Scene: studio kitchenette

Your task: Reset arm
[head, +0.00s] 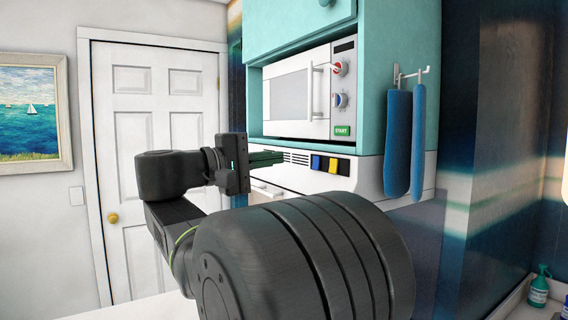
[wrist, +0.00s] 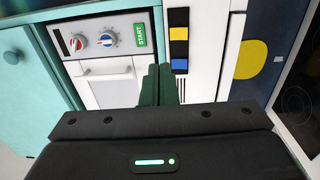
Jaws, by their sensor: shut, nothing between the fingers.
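My gripper (head: 268,158) is shut and empty, with its green fingers together. In the head view it is in front of the range hood (head: 368,178), below the microwave (head: 302,92). In the wrist view the gripper (wrist: 158,85) points toward the hood and the microwave panel, with the green START button (wrist: 140,35) just left of the fingers. I cannot tell whether the fingertips touch the hood. My arm is stretched forward from the lower middle of the head view.
The microwave door is shut. Blue towels (head: 398,145) hang from a hook rail (head: 410,73) at right. A white door (head: 150,130) and a seascape painting (head: 32,112) are at left. A green bottle (head: 539,288) stands at lower right. Space left of my gripper looks free.

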